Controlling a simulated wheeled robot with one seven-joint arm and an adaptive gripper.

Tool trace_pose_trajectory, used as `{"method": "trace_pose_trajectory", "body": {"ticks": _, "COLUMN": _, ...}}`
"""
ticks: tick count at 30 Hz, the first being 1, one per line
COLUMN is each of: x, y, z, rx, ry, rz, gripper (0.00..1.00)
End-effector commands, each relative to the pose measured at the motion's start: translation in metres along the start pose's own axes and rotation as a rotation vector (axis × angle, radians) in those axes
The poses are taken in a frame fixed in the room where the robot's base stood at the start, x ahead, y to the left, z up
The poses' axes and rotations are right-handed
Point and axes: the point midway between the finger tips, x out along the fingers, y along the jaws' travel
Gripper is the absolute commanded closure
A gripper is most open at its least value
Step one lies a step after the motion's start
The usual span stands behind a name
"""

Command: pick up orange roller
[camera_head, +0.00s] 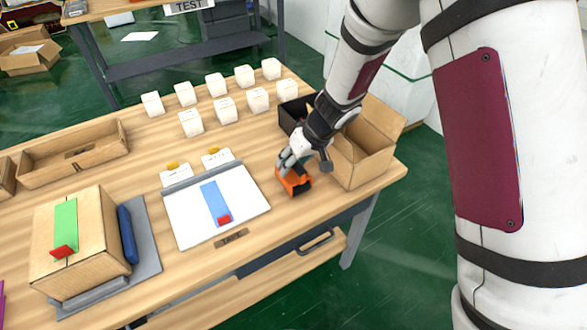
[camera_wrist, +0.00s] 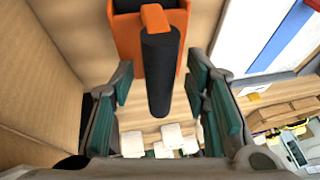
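The orange roller (camera_head: 296,181) sits on the wooden table, between the white board and the open cardboard box. In the wrist view its orange body (camera_wrist: 128,36) is at the top, and its black handle (camera_wrist: 160,75) extends toward my gripper. My gripper (camera_head: 288,161) is at the roller in the head view and hides part of it. In the wrist view my gripper (camera_wrist: 158,88) is open, with one green-padded finger on each side of the handle. Gaps show between the pads and the handle.
An open cardboard box (camera_head: 362,150) stands close right of the roller, with a black bin (camera_head: 290,116) behind. The white board (camera_head: 190,212) lies left. Several white boxes (camera_head: 225,110) stand farther back. A taped carton (camera_head: 95,250) is at front left.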

Motion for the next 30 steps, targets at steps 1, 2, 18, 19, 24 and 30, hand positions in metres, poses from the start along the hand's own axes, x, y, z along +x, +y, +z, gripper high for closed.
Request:
{"method": "trace_pose_trajectory", "body": {"ticks": 1, "x": 0.000, "y": 0.000, "z": 0.000, "rx": 0.000, "ry": 0.000, "rz": 0.000, "gripper": 0.71}}
{"method": "trace_pose_trajectory", "body": {"ticks": 2, "x": 0.000, "y": 0.000, "z": 0.000, "rx": 0.000, "ry": 0.000, "rz": 0.000, "gripper": 0.78}}
{"method": "trace_pose_trajectory", "body": {"ticks": 18, "x": -0.003, "y": 0.000, "z": -0.002, "rx": 0.000, "ry": 0.002, "rz": 0.000, "gripper": 1.00}}
{"method": "trace_pose_trajectory", "body": {"ticks": 19, "x": -0.004, "y": -0.001, "z": -0.002, "rx": 0.000, "ry": 0.002, "rz": 0.000, "gripper": 1.00}}
{"method": "trace_pose_trajectory", "body": {"ticks": 24, "x": -0.016, "y": -0.003, "z": -0.007, "rx": -0.001, "ry": 0.004, "rz": 0.000, "gripper": 1.00}}
{"method": "trace_pose_trajectory", "body": {"ticks": 30, "x": -0.037, "y": -0.010, "z": -0.006, "rx": 0.002, "ry": 0.003, "rz": -0.001, "gripper": 1.00}}
